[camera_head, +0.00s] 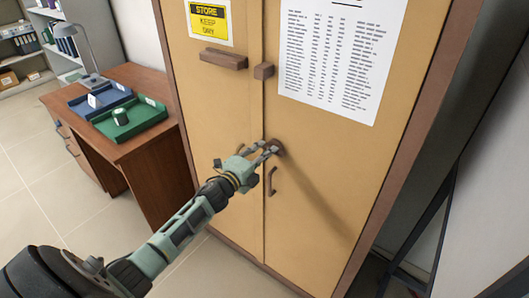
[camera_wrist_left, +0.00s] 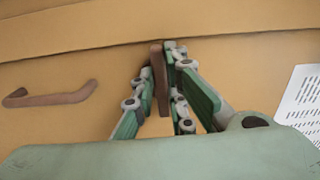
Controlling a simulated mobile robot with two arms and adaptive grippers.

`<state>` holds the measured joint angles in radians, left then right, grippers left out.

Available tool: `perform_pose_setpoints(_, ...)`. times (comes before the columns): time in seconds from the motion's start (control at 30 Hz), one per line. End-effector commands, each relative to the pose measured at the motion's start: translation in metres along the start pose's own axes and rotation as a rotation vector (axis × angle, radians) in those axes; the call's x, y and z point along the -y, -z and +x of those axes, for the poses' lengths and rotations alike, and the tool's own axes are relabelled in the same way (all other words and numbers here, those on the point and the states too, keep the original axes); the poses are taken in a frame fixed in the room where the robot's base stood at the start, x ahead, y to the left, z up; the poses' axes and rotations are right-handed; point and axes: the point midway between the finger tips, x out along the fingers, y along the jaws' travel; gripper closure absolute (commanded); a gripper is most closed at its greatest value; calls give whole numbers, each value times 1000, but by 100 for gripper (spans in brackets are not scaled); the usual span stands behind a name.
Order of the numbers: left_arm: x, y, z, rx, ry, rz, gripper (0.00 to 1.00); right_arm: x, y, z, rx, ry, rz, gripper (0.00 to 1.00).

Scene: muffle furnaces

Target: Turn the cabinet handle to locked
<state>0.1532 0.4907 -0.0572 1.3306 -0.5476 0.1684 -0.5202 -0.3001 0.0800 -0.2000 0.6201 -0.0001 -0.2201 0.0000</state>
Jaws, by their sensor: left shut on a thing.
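The tan two-door cabinet (camera_head: 330,190) stands shut in front of me. Its brown turning handle (camera_head: 278,147) is on the right door, close to the seam. My left gripper (camera_head: 268,150) reaches it from the lower left and is shut on it. In the left wrist view, the handle (camera_wrist_left: 158,78) shows as a narrow brown bar between the fingers of my left gripper (camera_wrist_left: 160,68). The fingers hide part of the handle in the head view. My right gripper is not in view.
A brown pull handle (camera_head: 270,181) sits just below, and also shows in the left wrist view (camera_wrist_left: 50,96). Brown blocks (camera_head: 223,59) stick out higher up. A desk (camera_head: 145,150) with a green tray (camera_head: 150,122) and a blue tray (camera_head: 83,108) stands left. Floor is clear further left.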

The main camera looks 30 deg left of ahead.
Motion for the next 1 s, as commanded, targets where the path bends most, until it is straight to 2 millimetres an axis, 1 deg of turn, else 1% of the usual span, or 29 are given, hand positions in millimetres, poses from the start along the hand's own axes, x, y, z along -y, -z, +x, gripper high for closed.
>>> perform_pose_setpoints(0.17,-1,0,0,1,-1,-6,100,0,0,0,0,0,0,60)
perform_pose_setpoints(0.2,-1,0,0,1,-1,-6,87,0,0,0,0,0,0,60)
perform_pose_setpoints(0.4,-1,0,0,1,-1,-4,69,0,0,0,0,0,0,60)
perform_pose_setpoints(0.77,-1,0,-3,0,-1,-2,69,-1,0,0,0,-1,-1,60)
perform_pose_setpoints(0.87,-2,0,-12,0,-2,-1,69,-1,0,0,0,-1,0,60)
perform_pose_setpoints(0.97,-1,0,-29,0,-3,0,69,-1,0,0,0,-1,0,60)
perform_pose_setpoints(1.0,-2,0,-37,0,-4,-1,69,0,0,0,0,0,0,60)
